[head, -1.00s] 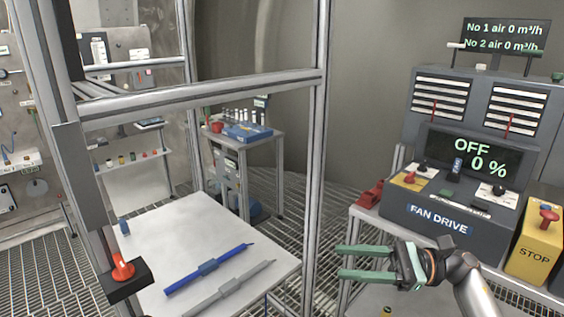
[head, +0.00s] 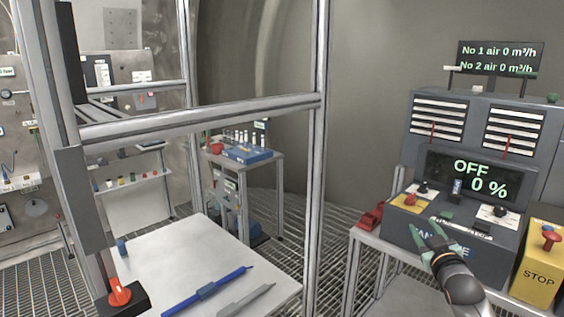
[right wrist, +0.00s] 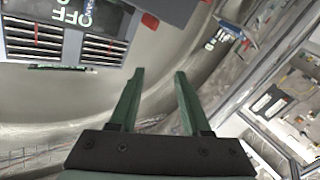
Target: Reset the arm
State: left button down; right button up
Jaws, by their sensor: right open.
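My right gripper (head: 425,226) is open and empty in the head view, its green fingers pointing up and to the left. It shows in front of the grey fan drive console (head: 393,226) and hides part of its label. In the right wrist view my right gripper (right wrist: 160,72) has its two fingers apart with nothing between them. The console's screen (head: 474,176) reads OFF and 0 %. The console also shows upside down at the upper left of the right wrist view (right wrist: 70,42). My left gripper is not in view.
A metal frame post (head: 317,150) and crossbar (head: 200,119) stand at the left and middle. A white table (head: 190,252) holds a blue tool (head: 208,291) and a grey one (head: 247,300). A yellow STOP box (head: 538,280) stands at the right.

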jog(key=s+a+f+g+y, duration=0.1)
jog(key=s+a+f, duration=0.2)
jog(key=s+f, duration=0.3)
jog(key=s+a+f+g, duration=0.2)
jog(key=s+a+f, duration=0.15)
jog(key=f, duration=0.55)
jog(key=s+a+f+g+y, duration=0.1)
jog(key=s+a+f, duration=0.2)
jog(key=s+f, duration=0.3)
jog(key=s+a+f+g, duration=0.1)
jog(key=s+a+f, duration=0.2)
jog(key=s, duration=0.5)
jog(key=s+a+f+g+y, duration=0.1)
jog(key=s+a+f+g, duration=0.1)
jog(key=s+f, duration=0.3)
jog(key=s+a+f+m+g+y, duration=0.1)
jog(key=s+a+f, duration=0.3)
jog(key=s, duration=0.8)
jog(key=shift+s+a+f, duration=0.15)
jog(key=shift+s+f, duration=0.1)
jog(key=shift+s, duration=0.1)
